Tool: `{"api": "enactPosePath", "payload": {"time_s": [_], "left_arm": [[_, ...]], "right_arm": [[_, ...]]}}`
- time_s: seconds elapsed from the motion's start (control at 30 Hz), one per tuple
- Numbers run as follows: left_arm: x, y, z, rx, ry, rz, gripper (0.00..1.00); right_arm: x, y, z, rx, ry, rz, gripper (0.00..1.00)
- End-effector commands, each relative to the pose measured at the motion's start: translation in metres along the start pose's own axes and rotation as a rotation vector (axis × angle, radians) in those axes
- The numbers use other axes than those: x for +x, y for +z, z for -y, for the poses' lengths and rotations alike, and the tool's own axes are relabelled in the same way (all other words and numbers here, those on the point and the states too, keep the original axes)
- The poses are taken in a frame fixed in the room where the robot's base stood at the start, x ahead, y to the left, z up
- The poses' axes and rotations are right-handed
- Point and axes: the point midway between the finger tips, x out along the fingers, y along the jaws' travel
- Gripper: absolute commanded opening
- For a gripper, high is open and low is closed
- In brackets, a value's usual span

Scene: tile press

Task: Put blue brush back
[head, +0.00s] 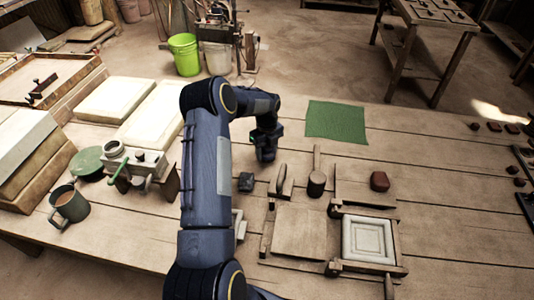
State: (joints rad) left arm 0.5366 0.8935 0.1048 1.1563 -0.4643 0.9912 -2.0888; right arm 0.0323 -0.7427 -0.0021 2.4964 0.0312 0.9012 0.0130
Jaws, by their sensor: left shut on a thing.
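My left gripper (265,148) is above the middle of the workbench, left of the green cloth. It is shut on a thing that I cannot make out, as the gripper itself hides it. No blue brush shows clearly in the head view. My right gripper is not in view.
The green cloth (336,121) lies flat at the back. A dark block (246,181), a mallet (316,182), a brown lump (379,181) and a framed pale tile (368,239) lie nearer. A mug (70,204) stands left. The bench's right part is mostly clear.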

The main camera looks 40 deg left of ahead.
Motion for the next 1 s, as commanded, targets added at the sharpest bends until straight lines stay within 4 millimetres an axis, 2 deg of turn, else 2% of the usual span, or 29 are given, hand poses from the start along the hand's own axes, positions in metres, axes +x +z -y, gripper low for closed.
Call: {"api": "enactPosePath", "payload": {"time_s": [0.03, 0.13, 0.47, 0.5, 0.67, 1.0], "left_arm": [[0.009, -0.001, -0.001, 0.001, 0.004, -0.003, 0.33], [0.019, -0.001, 0.0, 0.001, 0.002, -0.002, 0.33], [0.024, -0.001, 0.0, 0.001, 0.0, -0.001, 0.33], [0.024, -0.001, 0.0, 0.001, 0.0, -0.001, 0.53], [0.022, -0.001, 0.0, 0.001, 0.0, -0.001, 0.73], [0.017, -0.001, 0.0, 0.001, 0.0, -0.001, 0.73]], "right_arm": [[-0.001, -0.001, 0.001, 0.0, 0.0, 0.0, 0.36], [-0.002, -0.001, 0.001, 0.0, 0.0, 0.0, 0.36], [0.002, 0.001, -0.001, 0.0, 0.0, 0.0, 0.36], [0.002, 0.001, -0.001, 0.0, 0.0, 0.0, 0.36], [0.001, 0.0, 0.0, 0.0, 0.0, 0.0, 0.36], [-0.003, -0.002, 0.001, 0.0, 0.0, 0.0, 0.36]]}}
